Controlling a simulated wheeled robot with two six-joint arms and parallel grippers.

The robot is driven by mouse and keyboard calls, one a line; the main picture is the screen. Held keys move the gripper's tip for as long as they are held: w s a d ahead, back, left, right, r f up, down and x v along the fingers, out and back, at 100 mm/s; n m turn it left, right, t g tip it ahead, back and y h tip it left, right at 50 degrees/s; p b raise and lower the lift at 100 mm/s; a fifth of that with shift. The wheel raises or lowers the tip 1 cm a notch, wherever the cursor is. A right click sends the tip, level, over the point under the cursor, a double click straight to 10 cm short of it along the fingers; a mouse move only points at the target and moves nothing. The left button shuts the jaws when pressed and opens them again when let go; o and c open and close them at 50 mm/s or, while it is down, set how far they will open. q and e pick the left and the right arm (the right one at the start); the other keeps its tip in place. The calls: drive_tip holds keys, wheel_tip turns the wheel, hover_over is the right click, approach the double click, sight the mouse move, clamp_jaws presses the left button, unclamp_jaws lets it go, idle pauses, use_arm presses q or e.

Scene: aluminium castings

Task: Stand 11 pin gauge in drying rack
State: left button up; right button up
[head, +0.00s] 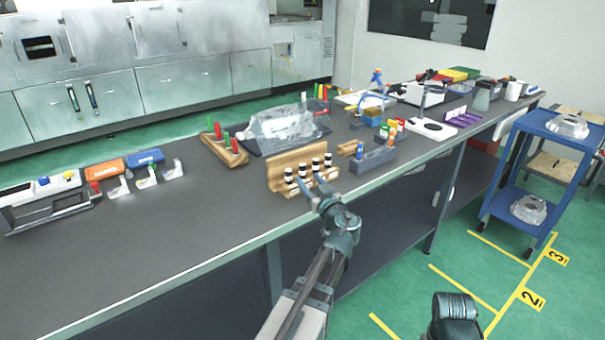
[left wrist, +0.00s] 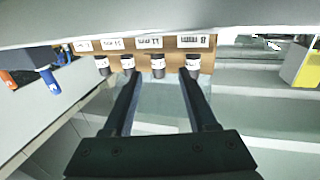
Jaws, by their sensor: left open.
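Several pin gauges with black and white ends (head: 303,176) stand in a row in a light wooden holder (head: 288,160) on the bench. In the left wrist view the gauges hang below printed labels on the wooden holder (left wrist: 175,42). The gauge under the label that reads 11 (left wrist: 157,67) lies between the finger lines. My left gripper (head: 322,192) is open in front of the holder; its two fingers (left wrist: 163,85) point toward the row and hold nothing. I cannot tell for sure which stand is the drying rack.
A wooden stand with red and green handles (head: 222,150) is to the left. A grey block with coloured pieces (head: 375,160) is close on the right. A clear bag on a dark tray (head: 285,128) lies behind. The front left bench top (head: 150,240) is clear.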

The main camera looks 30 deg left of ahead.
sight(304, 171)
use_arm(q)
drive_tip(key=shift+w+a+r, duration=0.15)
drive_tip(key=shift+w+a, duration=0.2)
drive_tip(key=shift+w, duration=0.05)
drive_tip(key=x, duration=0.4)
drive_tip(key=shift+w+r+p, duration=0.15)
drive_tip(key=shift+p, duration=0.15)
clamp_jaws()
